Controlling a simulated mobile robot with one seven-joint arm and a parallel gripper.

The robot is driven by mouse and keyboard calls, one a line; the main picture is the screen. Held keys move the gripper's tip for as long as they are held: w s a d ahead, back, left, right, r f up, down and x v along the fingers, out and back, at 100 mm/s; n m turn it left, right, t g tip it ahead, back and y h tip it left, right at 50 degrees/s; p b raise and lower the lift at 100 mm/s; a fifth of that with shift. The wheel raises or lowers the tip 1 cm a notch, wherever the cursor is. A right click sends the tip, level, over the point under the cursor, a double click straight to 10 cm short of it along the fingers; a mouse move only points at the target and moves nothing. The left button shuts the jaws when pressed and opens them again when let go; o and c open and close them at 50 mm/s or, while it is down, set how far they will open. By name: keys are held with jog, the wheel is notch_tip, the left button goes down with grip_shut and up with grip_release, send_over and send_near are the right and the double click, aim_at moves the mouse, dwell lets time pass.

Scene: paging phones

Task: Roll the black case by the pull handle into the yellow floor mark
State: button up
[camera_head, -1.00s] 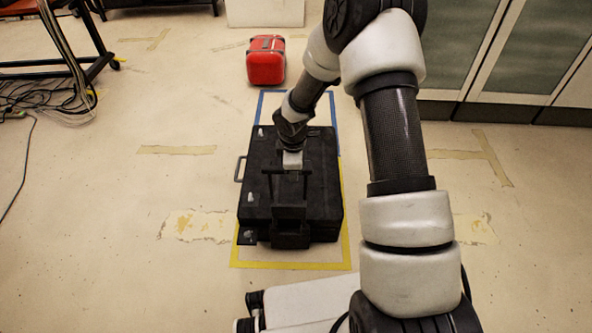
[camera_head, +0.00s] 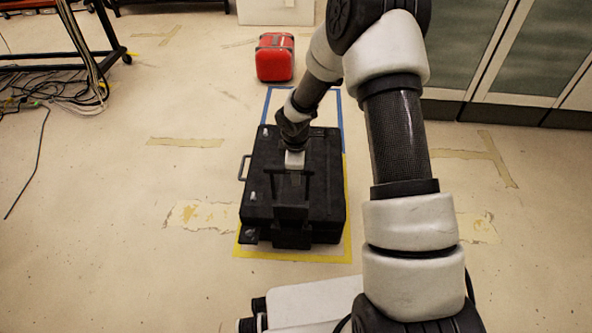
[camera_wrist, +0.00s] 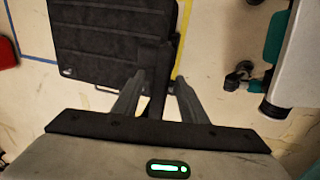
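The black case (camera_head: 325,190) lies flat on the floor, with its near part inside the yellow floor mark (camera_head: 290,259). Yellow tape shows along its near and right sides; its left edge hides most of the left tape. The case's far end hides where the yellow mark meets the blue one. The dark pull handle (camera_head: 292,182) rises from the case's near side. My gripper (camera_head: 294,160) is over the case at the handle's top. In the wrist view my gripper's fingers (camera_wrist: 160,88) stand on either side of the dark handle and look closed on it; the contact is partly hidden.
A blue floor mark (camera_head: 303,89) adjoins beyond the case. A red case (camera_head: 275,57) stands past it. Cabinets (camera_head: 530,55) line the right; a cart (camera_head: 85,55) with cables (camera_head: 70,95) is at the left.

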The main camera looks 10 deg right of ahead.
jog(key=s+r+p, duration=0.3)
jog(key=r+p, duration=0.2)
jog(key=r, duration=1.2)
jog(key=shift+s+a, duration=0.2)
jog(key=shift+a, duration=0.2)
jog(key=shift+r, duration=0.1)
jog(key=s+d+r+m+h, duration=0.1)
jog(key=s+d+r+m, duration=0.1)
jog(key=r, duration=0.3)
jog(key=s+d+r+m, duration=0.2)
jog(key=r, duration=0.3)
jog(key=s+d+r+m+t+y+p, duration=0.1)
jog(key=s+r+m+t, duration=0.1)
jog(key=s+r+m, duration=0.55)
jog(key=s+d+r+m+t+y+p, duration=0.15)
jog(key=s+r+m, duration=0.25)
jog(key=s+r, duration=0.7)
notch_tip(320, 180, up, 18)
jog(key=s+h+p, duration=0.1)
jog(key=s+p, duration=0.1)
jog(key=p, duration=1.7)
jog(key=shift+a+f, duration=0.25)
jog(key=shift+a, duration=0.2)
jog(key=shift+a, duration=0.1)
